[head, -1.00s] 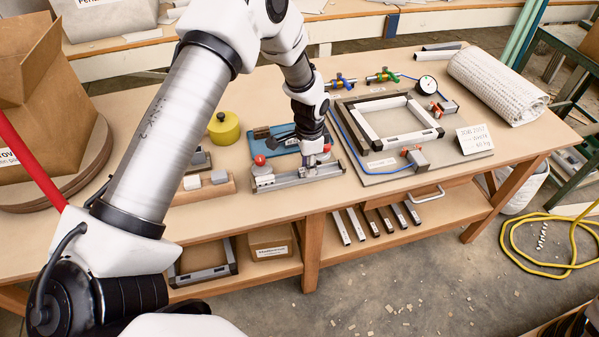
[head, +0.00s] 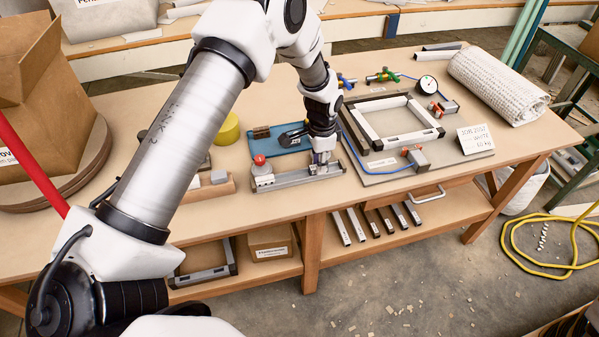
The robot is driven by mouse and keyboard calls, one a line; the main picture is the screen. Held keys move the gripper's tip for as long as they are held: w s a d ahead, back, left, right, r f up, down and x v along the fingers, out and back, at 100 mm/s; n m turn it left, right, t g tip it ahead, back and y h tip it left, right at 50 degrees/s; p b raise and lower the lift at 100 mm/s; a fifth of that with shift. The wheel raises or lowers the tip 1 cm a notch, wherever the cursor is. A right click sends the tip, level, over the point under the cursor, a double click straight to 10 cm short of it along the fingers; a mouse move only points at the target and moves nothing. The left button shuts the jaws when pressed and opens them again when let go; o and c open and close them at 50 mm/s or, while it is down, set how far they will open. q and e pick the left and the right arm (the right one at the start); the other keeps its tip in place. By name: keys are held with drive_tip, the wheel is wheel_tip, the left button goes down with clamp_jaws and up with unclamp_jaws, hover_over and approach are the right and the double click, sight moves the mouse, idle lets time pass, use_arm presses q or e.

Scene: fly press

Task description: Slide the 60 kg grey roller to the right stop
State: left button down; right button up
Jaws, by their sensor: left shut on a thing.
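A light grey rail fixture (head: 295,178) lies along the front of the workbench. A red knob (head: 259,159) on a pale base stands at its left end. My left gripper (head: 321,158) points down over the right part of the rail, shut on a small grey piece, which I take for the grey roller. The fingers mostly hide this piece, so its shape and any gap to the right stop cannot be made out. My right gripper is not in view.
A board (head: 396,177) with a grey-and-white frame (head: 395,118), clamps, a gauge (head: 427,84) and a job card (head: 475,139) lies just right. A blue tray (head: 268,139) is behind the rail. A wooden block holder (head: 207,190) and yellow tin (head: 228,130) stand left.

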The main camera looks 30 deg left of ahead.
use_arm(q)
drive_tip(key=shift+w+d, duration=0.55)
drive_tip(key=shift+w+d+b, duration=0.3)
drive_tip(key=shift+w+d, duration=0.35)
drive_tip(key=shift+w, duration=0.2)
drive_tip(key=c, duration=0.9)
unclamp_jaws()
drive_tip(key=shift+c, duration=1.5)
drive_tip(key=shift+r, duration=0.1)
wheel_tip(320, 180, up, 7)
drive_tip(key=p, duration=0.5)
drive_tip(key=shift+p, duration=0.3)
